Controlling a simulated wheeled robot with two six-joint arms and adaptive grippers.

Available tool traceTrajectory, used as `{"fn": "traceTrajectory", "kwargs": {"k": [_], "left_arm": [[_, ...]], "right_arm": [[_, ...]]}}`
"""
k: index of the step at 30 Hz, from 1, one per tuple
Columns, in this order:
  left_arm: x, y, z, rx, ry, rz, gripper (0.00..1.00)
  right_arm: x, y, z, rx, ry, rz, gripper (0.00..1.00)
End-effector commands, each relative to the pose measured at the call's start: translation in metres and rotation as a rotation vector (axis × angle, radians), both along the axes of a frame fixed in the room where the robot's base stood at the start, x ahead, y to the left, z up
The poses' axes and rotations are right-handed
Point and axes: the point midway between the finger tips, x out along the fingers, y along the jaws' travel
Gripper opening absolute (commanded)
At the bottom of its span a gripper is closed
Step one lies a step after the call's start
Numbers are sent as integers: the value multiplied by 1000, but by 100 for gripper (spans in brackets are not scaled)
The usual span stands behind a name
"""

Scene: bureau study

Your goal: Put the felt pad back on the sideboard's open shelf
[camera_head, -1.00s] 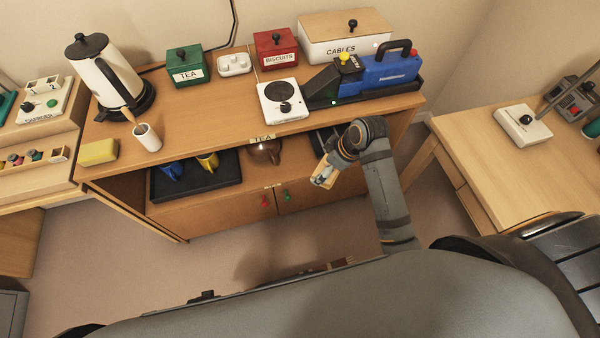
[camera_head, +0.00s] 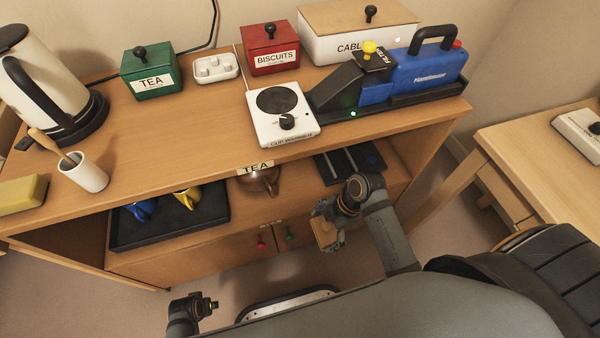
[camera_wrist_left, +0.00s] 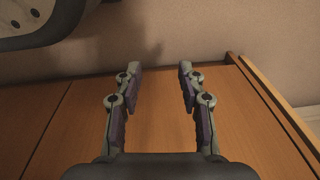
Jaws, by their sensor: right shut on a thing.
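The sideboard's open shelf (camera_head: 280,207) lies below its wooden top in the head view. My right gripper (camera_head: 326,222) is in front of the shelf's right part. It is shut on a flat tan piece (camera_head: 327,235), which looks like the felt pad; the fingers partly hide it. My left gripper (camera_head: 210,305) is low in front of the sideboard at the bottom left. In the left wrist view my left gripper (camera_wrist_left: 160,80) is open with nothing between its fingers, facing a wooden surface.
On the shelf stand a black tray (camera_head: 122,240) with blue and yellow cups, a brown teapot (camera_head: 262,181), and a dark slotted tray (camera_head: 335,172) at the right. The sideboard top carries a kettle, boxes, hotplate and blue machine. Bare shelf shows before the teapot.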

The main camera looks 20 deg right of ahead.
Motion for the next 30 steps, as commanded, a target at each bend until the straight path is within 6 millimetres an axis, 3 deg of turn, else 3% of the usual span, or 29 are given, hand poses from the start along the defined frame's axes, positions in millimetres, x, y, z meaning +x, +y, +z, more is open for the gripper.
{"fn": "traceTrajectory", "kwargs": {"k": [6, 15, 30], "left_arm": [[1, -1, 1, -1, 1, 0, 40], [19, -12, 35, -19, 5, -2, 40], [30, -29, 107, -49, 19, -15, 40]], "right_arm": [[7, 0, -1, 0, -1, -2, 64], [78, 3, -2, 1, -2, -2, 64], [168, 6, -3, 0, 0, -2, 64]]}}
